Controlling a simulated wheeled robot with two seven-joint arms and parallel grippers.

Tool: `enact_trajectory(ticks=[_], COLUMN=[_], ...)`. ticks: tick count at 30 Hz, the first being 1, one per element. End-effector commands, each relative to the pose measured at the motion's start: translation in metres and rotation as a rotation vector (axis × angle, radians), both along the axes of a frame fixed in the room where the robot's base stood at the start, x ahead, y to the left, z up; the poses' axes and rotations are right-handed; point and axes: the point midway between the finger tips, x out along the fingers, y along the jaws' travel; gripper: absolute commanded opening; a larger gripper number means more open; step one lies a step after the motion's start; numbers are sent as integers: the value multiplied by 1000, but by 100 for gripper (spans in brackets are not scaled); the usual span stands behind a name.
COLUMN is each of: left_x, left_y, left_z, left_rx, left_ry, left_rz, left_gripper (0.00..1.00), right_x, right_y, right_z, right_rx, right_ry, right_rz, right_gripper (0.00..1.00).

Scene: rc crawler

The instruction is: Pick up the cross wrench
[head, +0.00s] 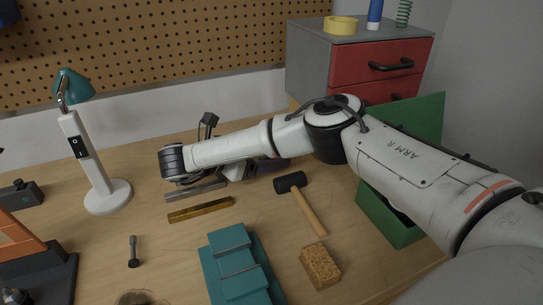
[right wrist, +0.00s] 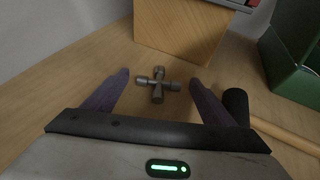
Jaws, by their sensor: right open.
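The cross wrench (right wrist: 158,84) is a small grey metal cross lying flat on the wooden table in the right wrist view. It sits ahead of my right gripper (right wrist: 160,78), between the lines of its two purple-grey fingers, and neither finger visibly touches it. The fingers are spread apart with nothing held between them. In the head view my right gripper (head: 270,167) is partly covered by my arm, and the cross wrench is hidden there. My left gripper is not in view.
A wooden block (right wrist: 180,30) stands just behind the wrench. A black-headed mallet (head: 290,182) and a green box (head: 390,215) are close on the right. A brass bar (head: 201,209), a teal stepped block (head: 238,262), a brown sponge-like block (head: 320,265) and a lamp (head: 108,196) stand around.

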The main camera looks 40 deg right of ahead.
Motion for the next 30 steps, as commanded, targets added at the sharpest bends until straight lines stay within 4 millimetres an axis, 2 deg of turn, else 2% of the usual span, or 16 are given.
enact_trajectory(ticks=[9,17,25,30], left_x=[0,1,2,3], left_y=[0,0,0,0], left_z=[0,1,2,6], left_rx=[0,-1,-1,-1], left_ry=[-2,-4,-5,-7], left_rz=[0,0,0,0], left_gripper=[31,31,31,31], right_x=[1,1,1,2], right_y=[-6,-6,-6,-6], right_z=[-2,-2,1,25], right_rx=[1,1,0,1], right_ry=[-1,-1,-2,-5], right_rz=[2,2,1,2], right_gripper=[78,34,33,33])
